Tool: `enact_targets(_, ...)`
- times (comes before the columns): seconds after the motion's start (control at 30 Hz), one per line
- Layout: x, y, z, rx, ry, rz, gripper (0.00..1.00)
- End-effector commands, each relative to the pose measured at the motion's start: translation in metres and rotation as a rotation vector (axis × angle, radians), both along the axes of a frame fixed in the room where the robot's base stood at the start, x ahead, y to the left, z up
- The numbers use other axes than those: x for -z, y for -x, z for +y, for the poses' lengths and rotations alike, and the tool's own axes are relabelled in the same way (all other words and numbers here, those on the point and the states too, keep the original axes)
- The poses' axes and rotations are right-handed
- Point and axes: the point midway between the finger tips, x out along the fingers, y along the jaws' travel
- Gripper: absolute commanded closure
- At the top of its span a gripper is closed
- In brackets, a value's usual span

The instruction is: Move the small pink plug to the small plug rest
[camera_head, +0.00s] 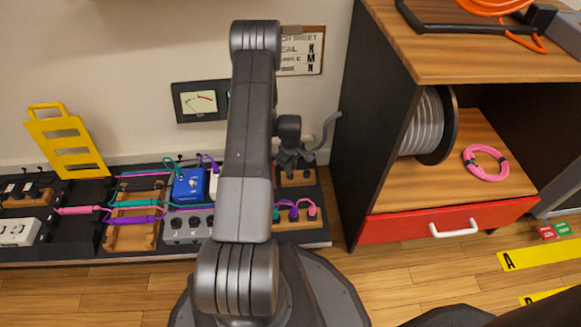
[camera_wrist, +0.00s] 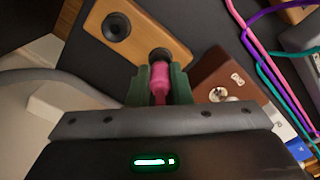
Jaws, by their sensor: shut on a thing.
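The small pink plug (camera_wrist: 159,78) is between the green fingers of my gripper (camera_wrist: 160,92) in the wrist view, and the jaws are shut on it. A wooden block with two dark round sockets, which looks like the small plug rest (camera_wrist: 164,39), lies just beyond. One socket (camera_wrist: 117,26) is empty. The plug's front end meets the other socket; I cannot tell how deep it sits. The held plug is hidden there.
A wooden block (camera_head: 296,224) with purple and pink plugs stands nearer the front. A blue pedal (camera_head: 189,186), a grey pedal (camera_head: 186,228) and cables lie left. A grey cable (camera_head: 329,130) loops beside my gripper. The shelf cabinet (camera_head: 352,150) stands close on the right.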

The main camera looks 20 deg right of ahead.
Motion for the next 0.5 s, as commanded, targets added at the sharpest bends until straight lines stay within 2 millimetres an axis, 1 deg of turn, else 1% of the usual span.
enact_targets(0.23, -0.0001, 0.0001, 0.0, 0.0, 0.0, 0.0, 1.0)
enact_targets(0.27, -0.0001, 0.0001, 0.0, 0.0, 0.0, 0.0, 0.76)
enact_targets(0.3, -0.0001, 0.0, 0.0, 0.0, 0.0, 0.0, 0.68)
enact_targets(0.37, -0.0001, 0.0001, 0.0, 0.0, 0.0, 0.0, 0.56)
enact_targets(0.5, -0.0001, 0.0001, 0.0, 0.0, 0.0, 0.0, 0.56)
